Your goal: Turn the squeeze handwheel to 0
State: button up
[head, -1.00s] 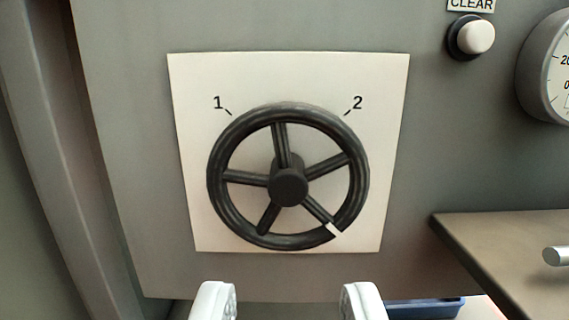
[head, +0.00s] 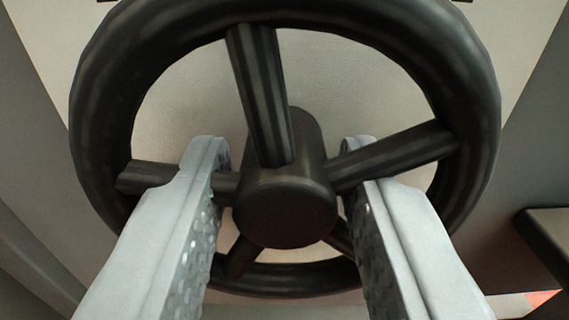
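The black handwheel (head: 455,75) with several spokes fills most of the head view, mounted in front of a pale plate (head: 350,80). Its round hub (head: 285,212) sits near the middle. My gripper (head: 280,160) is open, with one grey finger on each side of the hub. The fingers cover parts of the side and lower spokes and the lower rim. A gap shows beside the hub on both sides at the tips; I cannot tell whether the fingers touch any spoke. The white rim mark and the numbers are not visible now.
A brown ledge or shelf corner (head: 545,235) juts in at the right edge, beside the wheel. The grey panel (head: 520,150) surrounds the pale plate.

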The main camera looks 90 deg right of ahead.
jog(key=c, duration=0.7)
